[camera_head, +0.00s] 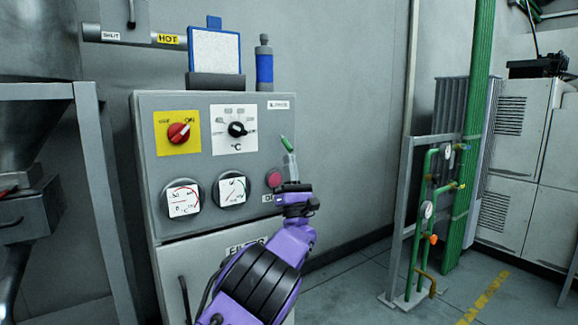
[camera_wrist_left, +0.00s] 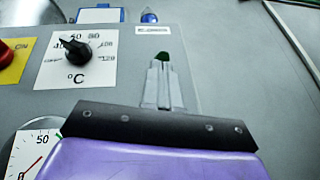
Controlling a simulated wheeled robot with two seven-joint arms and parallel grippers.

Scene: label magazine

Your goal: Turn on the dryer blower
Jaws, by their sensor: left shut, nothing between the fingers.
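The grey dryer control panel (camera_head: 205,165) stands at the centre of the head view. A small label (camera_head: 279,105), seemingly reading blower, is at its upper right; the label (camera_wrist_left: 152,29) also shows in the wrist view. Below it is a green switch part (camera_head: 286,143), also seen in the wrist view (camera_wrist_left: 162,56). My left gripper (camera_head: 290,158) is shut and empty, its fingertips just below the green part and partly covering it. I cannot tell whether they touch. The gripper's fingers show in the wrist view (camera_wrist_left: 160,72). My right gripper is not in view.
A red rotary switch (camera_head: 179,132) on a yellow plate and a black temperature knob (camera_head: 237,129) sit left of the gripper. Below are two gauges (camera_head: 183,198) and a red button (camera_head: 273,178). Green pipes (camera_head: 428,211) stand to the right; floor between is clear.

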